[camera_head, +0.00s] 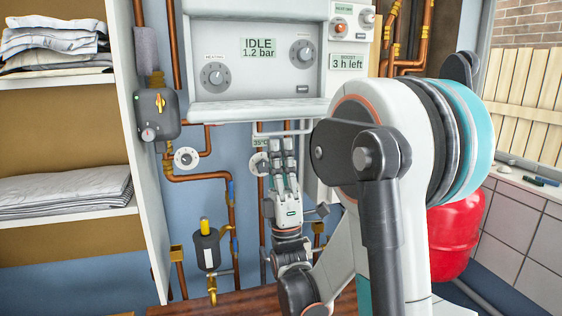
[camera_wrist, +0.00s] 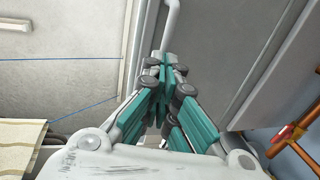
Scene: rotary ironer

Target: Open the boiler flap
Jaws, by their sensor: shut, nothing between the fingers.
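The white boiler (camera_head: 258,60) hangs on the blue wall at upper centre in the head view. Its front has a display reading IDLE 1.2 bar and two knobs. A pale ledge-like panel (camera_head: 258,110) runs along its bottom edge; I cannot tell whether this is the flap. A thin white bar (camera_head: 300,130) shows just below it, and a pale bar (camera_wrist: 172,25) is at my fingertips in the wrist view. My gripper (camera_head: 283,146) points up below the boiler, shut and empty. It also shows in the wrist view (camera_wrist: 166,62). Whether it touches the bar is unclear.
Copper pipes (camera_head: 200,176) and gauges (camera_head: 186,157) line the wall around my gripper. A shelf with folded linen (camera_head: 65,190) stands left. A red tank (camera_head: 455,235) is at right behind my arm. My arm hides the boiler's lower right.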

